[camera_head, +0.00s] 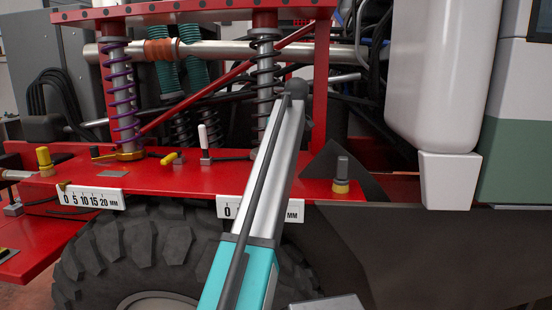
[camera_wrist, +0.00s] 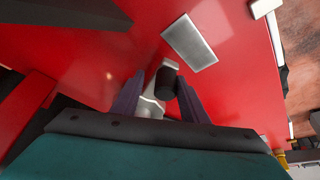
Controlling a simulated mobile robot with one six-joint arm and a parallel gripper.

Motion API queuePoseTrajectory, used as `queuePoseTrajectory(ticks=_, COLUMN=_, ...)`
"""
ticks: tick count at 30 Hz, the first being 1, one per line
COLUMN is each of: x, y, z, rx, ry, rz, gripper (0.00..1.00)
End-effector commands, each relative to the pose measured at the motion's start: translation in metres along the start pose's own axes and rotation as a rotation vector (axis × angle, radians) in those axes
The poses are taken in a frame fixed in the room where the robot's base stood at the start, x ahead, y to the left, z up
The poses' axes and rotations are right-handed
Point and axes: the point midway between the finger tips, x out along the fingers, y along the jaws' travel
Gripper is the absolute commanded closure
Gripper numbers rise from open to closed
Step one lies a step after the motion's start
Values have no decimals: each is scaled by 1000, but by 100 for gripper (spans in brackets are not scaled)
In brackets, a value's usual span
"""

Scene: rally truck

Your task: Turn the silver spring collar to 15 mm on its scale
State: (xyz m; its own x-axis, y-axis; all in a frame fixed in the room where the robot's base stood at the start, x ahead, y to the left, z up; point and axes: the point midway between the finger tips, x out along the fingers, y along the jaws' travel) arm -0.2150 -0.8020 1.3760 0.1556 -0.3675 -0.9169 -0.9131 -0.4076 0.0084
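In the head view, the right-hand spring (camera_head: 264,75) has a black coil; its lower end, where a collar would sit, is hidden behind my arm. The right scale (camera_head: 226,212) is mostly covered too; only its "0" and "MM" show, so no collar reading is visible. My gripper is hidden in the head view. In the wrist view, my gripper (camera_wrist: 159,84) has two dark purple fingers spread apart. A black cylindrical knob (camera_wrist: 165,82) stands between or just beyond them, closer to the right finger. A pale, shiny part beside it is partly hidden and unclear.
A purple spring (camera_head: 122,90) with a gold collar (camera_head: 130,155) stands left, above another scale (camera_head: 92,197). Yellow-handled (camera_head: 170,158) and white-handled (camera_head: 203,137) levers rise from the red deck (camera_head: 190,184). A yellow-based post (camera_head: 341,178) stands right. A grey plate (camera_wrist: 189,42) lies ahead.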

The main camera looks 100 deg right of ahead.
Motion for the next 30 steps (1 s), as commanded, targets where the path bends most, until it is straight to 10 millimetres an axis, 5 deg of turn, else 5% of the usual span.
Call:
queuePoseTrajectory(ticks=1, x=13, y=-3, z=9, rx=-3, ry=-27, rz=-13, gripper=56)
queuePoseTrajectory(ticks=14, x=6, y=-7, z=7, rx=-10, ry=-25, rz=-14, gripper=56)
queuePoseTrajectory(ticks=30, x=-83, y=-8, z=0, rx=-7, ry=-7, rz=-5, gripper=56)
